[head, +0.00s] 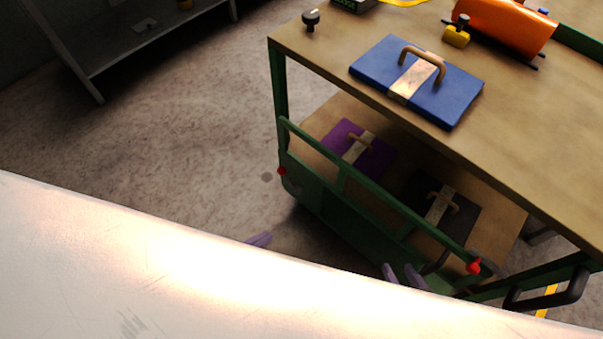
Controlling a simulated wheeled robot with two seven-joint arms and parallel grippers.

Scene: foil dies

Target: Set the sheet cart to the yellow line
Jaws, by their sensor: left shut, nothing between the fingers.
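A green-framed unit with a wooden top (330,52) stands at the right. I cannot tell for certain that it is the sheet cart; its wheels are not clear. A green rail (372,190) with red ends runs along its near side, and a black handle (552,291) is at its lower right. A short piece of yellow line (546,300) shows on the floor beside that handle.
A blue die (440,95) and an orange roll (505,25) lie on the wooden top. A purple die (340,140) and a black die (425,195) lie on the shelf below. A grey shelf (150,35) stands at upper left. The floor between is clear.

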